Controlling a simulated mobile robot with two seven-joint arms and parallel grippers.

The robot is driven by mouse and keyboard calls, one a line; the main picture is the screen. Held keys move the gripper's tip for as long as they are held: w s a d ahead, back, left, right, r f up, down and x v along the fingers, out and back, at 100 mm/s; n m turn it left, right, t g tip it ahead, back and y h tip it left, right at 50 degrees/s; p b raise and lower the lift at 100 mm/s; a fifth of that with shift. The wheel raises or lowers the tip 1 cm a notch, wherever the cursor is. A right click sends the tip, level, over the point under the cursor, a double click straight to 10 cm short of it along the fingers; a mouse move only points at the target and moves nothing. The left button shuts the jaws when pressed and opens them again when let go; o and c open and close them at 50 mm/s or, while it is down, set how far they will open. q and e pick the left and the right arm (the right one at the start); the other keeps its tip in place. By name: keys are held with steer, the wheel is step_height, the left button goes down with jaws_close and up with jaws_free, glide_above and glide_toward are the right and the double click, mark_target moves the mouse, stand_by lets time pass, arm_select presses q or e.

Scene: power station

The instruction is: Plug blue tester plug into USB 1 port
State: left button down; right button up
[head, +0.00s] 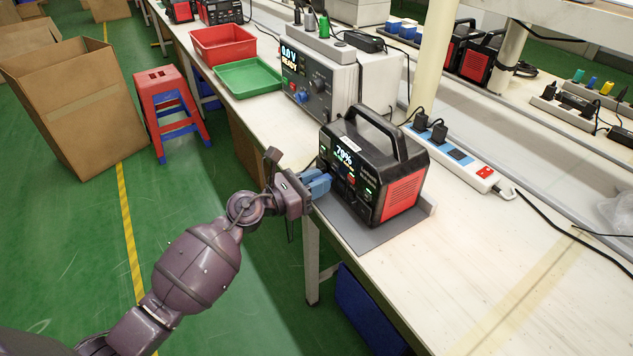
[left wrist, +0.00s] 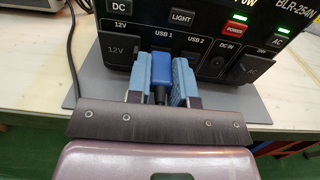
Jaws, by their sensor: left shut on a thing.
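The black and red power station (head: 374,165) stands on a grey mat on the bench, its display reading about 70%. In the left wrist view its front panel (left wrist: 205,22) shows labels 12V, USB 1, USB 2 and DC IN. My left gripper (head: 318,183) is at this panel; its blue-padded fingers (left wrist: 160,75) are shut on the blue tester plug (left wrist: 158,68). The plug's front end points at the panel right below the USB 1 label. The plug's tip and the port are hidden, so I cannot tell whether it is inserted. My right gripper is not in view.
The grey mat (head: 358,232) lies under the power station near the bench edge. A tester box (head: 312,84) reading 0.0 V READY stands behind, beside a green tray (head: 248,78) and a red tray (head: 222,45). A power strip (head: 462,160) lies to the right.

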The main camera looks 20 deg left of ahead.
arm_select(q)
steer(key=shift+w+d, duration=0.1)
stand_by(0.3)
steer(key=c, duration=0.9)
jaws_free()
steer(key=v, duration=1)
steer(key=shift+s, duration=0.35)
